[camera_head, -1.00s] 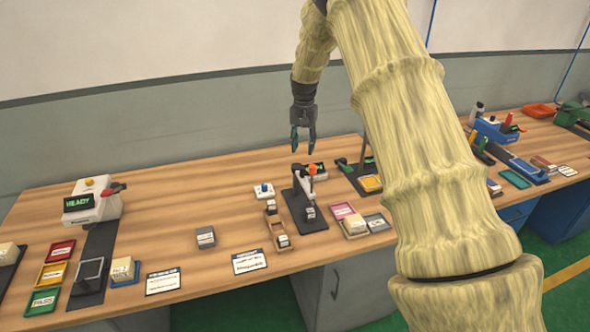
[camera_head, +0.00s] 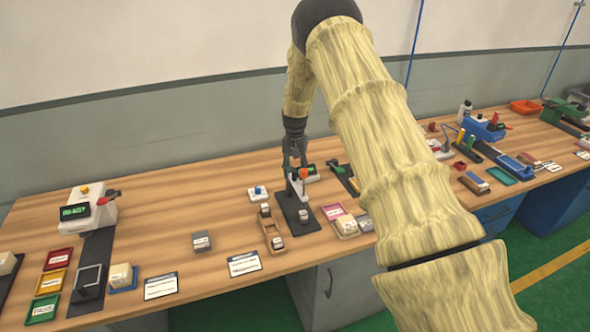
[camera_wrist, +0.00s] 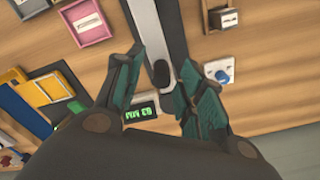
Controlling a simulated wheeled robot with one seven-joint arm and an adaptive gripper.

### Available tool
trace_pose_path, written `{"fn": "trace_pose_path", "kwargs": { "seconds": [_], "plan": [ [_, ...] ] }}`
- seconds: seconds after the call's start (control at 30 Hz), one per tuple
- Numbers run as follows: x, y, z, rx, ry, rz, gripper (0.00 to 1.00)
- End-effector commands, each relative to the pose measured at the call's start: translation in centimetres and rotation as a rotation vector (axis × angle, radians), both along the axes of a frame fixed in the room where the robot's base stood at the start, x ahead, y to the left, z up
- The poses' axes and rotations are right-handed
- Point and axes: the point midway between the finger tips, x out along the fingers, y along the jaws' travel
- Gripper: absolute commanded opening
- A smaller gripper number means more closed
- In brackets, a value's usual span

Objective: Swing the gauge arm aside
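The gauge (camera_head: 303,222) stands on a long black base near the middle of the bench, with a pale upright part and an orange-red knob (camera_head: 303,173) on top. My gripper (camera_head: 295,160) is right at the gauge's upper part, pointing down from behind it. In the wrist view my gripper (camera_wrist: 163,68) is open, with teal fingers on either side of a pale bar of the gauge (camera_wrist: 150,30) that ends in a dark rounded tip (camera_wrist: 161,73). I cannot tell whether a finger touches it. A green display (camera_wrist: 141,112) reads about 63 MM beside the left finger.
A small white box with a blue knob (camera_head: 258,193) stands just left of the gauge. A wooden holder with small blocks (camera_head: 272,235) is in front of it. A pink tray (camera_head: 334,211) and pale block (camera_head: 347,225) lie to the right. Bare bench lies further left (camera_head: 170,210).

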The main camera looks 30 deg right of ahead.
Motion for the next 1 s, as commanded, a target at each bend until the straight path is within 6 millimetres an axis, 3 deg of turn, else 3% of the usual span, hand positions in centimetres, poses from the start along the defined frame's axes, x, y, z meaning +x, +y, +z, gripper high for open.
{"fn": "trace_pose_path", "kwargs": {
  "seconds": [0.4, 0.47, 0.63, 1.0],
  "plan": [
    [-0.05, 0.0, -0.76, 0.001, 0.001, 0.0, 0.39],
    [-0.06, 0.01, -0.76, 0.001, 0.001, 0.0, 0.32],
    [-0.06, 0.01, -0.75, 0.001, 0.001, 0.0, 0.01],
    [0.32, 0.55, -0.84, 0.001, 0.001, 0.022, 0.0]
  ]
}}
